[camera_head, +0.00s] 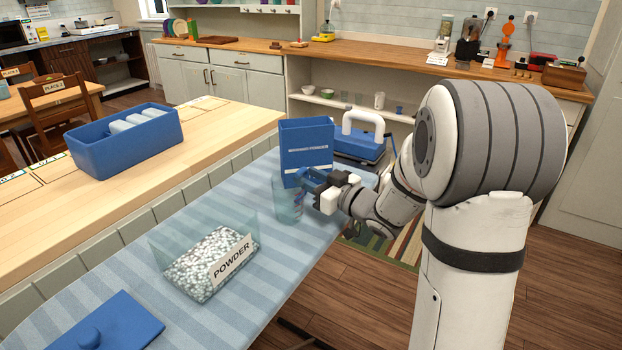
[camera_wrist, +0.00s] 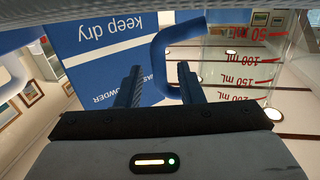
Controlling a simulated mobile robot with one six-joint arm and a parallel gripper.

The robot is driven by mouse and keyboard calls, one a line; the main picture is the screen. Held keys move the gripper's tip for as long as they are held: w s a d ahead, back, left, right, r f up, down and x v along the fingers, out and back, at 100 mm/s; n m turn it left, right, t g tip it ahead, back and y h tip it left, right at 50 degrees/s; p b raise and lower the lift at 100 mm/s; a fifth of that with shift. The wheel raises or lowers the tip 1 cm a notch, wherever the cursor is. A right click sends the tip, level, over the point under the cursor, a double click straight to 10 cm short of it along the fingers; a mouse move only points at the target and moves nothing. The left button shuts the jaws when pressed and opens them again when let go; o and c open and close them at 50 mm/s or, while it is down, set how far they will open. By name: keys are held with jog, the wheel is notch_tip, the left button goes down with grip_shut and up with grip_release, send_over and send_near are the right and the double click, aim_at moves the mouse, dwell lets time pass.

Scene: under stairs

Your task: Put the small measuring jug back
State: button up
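The small measuring jug (camera_head: 287,205) is clear with a blue handle. It appears upright on the striped ironing board (camera_head: 120,265), in front of the blue washing-powder box (camera_head: 306,140). My gripper (camera_head: 318,182) is at the jug's handle, on its right side. In the wrist view, which is upside down, the jug (camera_wrist: 250,70) shows red mL marks. Its blue handle (camera_wrist: 160,48) reaches between the two fingers of my gripper (camera_wrist: 158,78). The fingers are apart, with a gap beside the handle. A clear box of white grains (camera_head: 208,258), labelled POWDER, stands nearer.
A blue lid (camera_head: 100,325) lies at the board's near end. A blue iron-like appliance (camera_head: 358,142) with a white handle is behind my gripper. A blue bin (camera_head: 125,150) with white rolls stands on the wooden counter (camera_head: 215,130). Striped board is bare around the clear box.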

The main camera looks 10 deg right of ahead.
jog(key=shift+r, duration=0.3)
jog(key=s+d+f+m+g+h, duration=0.3)
jog(key=s+d+m+h, duration=0.3)
jog(key=s+d+h, duration=0.55)
jog(key=s+a+f+g, duration=0.1)
jog(key=s+a+g, duration=0.2)
jog(key=s, duration=0.6)
jog(key=s+a+f+m+g, duration=0.1)
jog(key=s+a+f+g, duration=0.1)
jog(key=s+a+g, duration=0.2)
jog(key=s+g, duration=0.2)
jog(key=s, duration=0.2)
jog(key=shift+s+m, duration=0.3)
jog(key=shift+s, duration=0.1)
jog(key=shift+r+y+p, duration=0.15)
jog(key=shift+y+p, duration=0.1)
jog(key=shift+p, duration=0.1)
